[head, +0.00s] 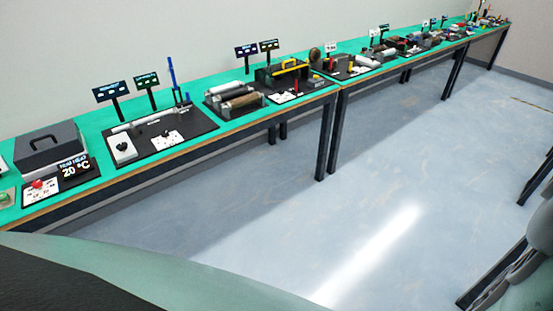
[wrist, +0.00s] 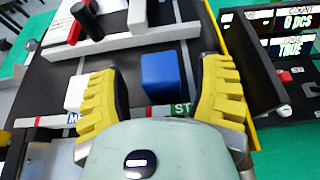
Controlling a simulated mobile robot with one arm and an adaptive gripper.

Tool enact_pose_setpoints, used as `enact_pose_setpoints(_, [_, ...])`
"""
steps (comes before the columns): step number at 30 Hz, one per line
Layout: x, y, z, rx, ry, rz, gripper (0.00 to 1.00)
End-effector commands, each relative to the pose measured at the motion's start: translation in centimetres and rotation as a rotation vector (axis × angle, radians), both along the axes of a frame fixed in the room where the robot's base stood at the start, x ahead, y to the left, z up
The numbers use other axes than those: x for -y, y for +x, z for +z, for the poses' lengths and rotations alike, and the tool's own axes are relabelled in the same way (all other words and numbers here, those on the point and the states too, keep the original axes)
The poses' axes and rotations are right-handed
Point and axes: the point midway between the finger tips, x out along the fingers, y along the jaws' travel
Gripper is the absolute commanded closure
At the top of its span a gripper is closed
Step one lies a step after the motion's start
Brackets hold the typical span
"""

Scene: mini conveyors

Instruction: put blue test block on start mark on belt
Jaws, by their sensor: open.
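The blue test block (wrist: 160,72) stands on a dark surface in the wrist view, in the gap between my fingers. My gripper (wrist: 160,85) is open, with one ridged yellow finger on each side of the block. Gaps show between the block and both fingers. A green label (wrist: 181,110) reading "ST" lies just nearer than the block, on a pale strip and partly hidden by my gripper. I cannot tell whether the block touches the strip. In the head view I cannot make out the block or my gripper.
A white block (wrist: 74,94) and a blue label (wrist: 74,119) lie left of my left finger. A white-grey frame with a red-and-black handle (wrist: 84,20) crosses behind. A display panel (wrist: 286,60) stands at right. The head view shows a long green bench (head: 85,130) with several stations.

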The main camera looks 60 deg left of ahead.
Motion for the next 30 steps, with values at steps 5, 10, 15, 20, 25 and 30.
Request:
enact_pose_setpoints(5, [-2.4, 0.2, 0.7, 0.004, 0.000, 0.011, 0.33])
enact_pose_setpoints(10, [-4.5, 0.0, 1.6, 0.003, -0.002, 0.012, 0.33])
enact_pose_setpoints(15, [-6.6, -0.1, 2.6, 0.002, 0.001, 0.014, 0.33])
enact_pose_setpoints(20, [-8.2, -0.3, 3.3, 0.004, 0.001, 0.012, 0.33])
enact_pose_setpoints(25, [-8.6, -0.4, 3.5, 0.002, 0.002, 0.006, 0.33])
enact_pose_setpoints(30, [-8.7, 0.0, 3.2, 0.017, 0.006, 0.025, 0.33])
